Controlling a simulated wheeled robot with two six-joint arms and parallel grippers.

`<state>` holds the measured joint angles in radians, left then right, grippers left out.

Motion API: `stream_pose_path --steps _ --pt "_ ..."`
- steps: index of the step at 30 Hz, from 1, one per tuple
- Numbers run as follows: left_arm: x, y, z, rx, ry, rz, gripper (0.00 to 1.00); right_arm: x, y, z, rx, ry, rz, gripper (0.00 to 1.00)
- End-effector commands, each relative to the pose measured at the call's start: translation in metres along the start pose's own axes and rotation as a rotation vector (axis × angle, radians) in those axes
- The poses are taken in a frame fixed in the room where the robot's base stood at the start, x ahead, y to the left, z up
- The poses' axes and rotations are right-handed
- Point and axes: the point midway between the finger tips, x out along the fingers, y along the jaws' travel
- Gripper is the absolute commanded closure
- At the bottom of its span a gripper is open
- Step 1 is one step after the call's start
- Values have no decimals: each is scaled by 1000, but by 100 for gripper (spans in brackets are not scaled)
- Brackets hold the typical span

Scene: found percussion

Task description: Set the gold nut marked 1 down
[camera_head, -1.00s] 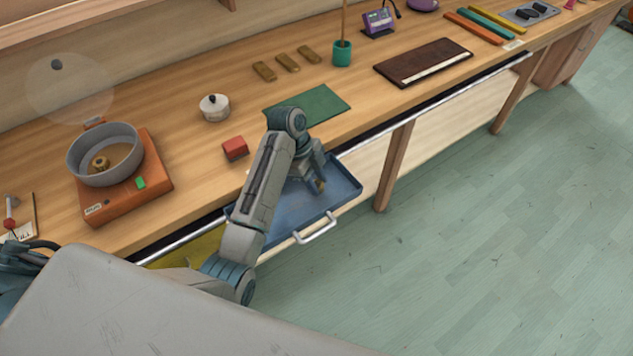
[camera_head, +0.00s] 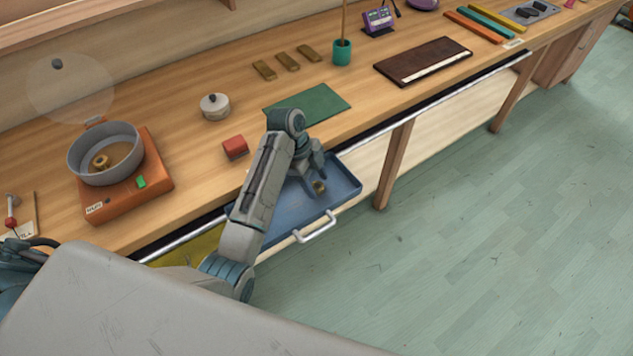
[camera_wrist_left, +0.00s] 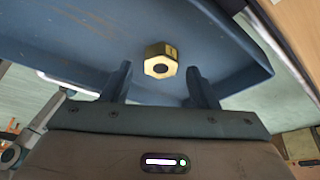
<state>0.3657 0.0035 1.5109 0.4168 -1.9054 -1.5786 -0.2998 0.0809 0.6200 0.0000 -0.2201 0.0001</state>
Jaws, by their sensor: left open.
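The gold nut marked 1 (camera_wrist_left: 160,60) lies in the blue drawer tray (camera_wrist_left: 60,40). In the head view the nut (camera_head: 319,186) sits on the floor of the tray (camera_head: 343,193), just beyond my left fingertips. My left gripper (camera_wrist_left: 160,85) is open, with its two fingers apart and the nut between and ahead of them, touching neither as far as I can see. In the head view my left gripper (camera_head: 313,180) is low over the tray. My right gripper is not in view.
The drawer tray stands out from the bench front, with a handle (camera_head: 316,229). On the bench are an orange scale (camera_head: 160,187) with a grey pan (camera_head: 83,173), a red block (camera_head: 235,147), a green mat (camera_head: 325,100) and a lidded pot (camera_head: 215,107).

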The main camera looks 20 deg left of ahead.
Motion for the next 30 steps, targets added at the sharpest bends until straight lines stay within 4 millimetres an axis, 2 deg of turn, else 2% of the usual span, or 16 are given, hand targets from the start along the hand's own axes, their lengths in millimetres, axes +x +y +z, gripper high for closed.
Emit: stream_pose_path --steps 6,9,15,21,30 --pt "-44 -1 2 1 -4 -5 46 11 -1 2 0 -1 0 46" --pt "-67 0 -3 -1 -1 1 46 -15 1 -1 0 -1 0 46" --pt "-95 0 -2 -1 -1 0 46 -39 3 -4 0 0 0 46" --pt "-111 0 -1 -1 -1 0 46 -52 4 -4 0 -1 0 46" --pt "-113 0 0 0 0 0 46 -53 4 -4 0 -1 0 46"
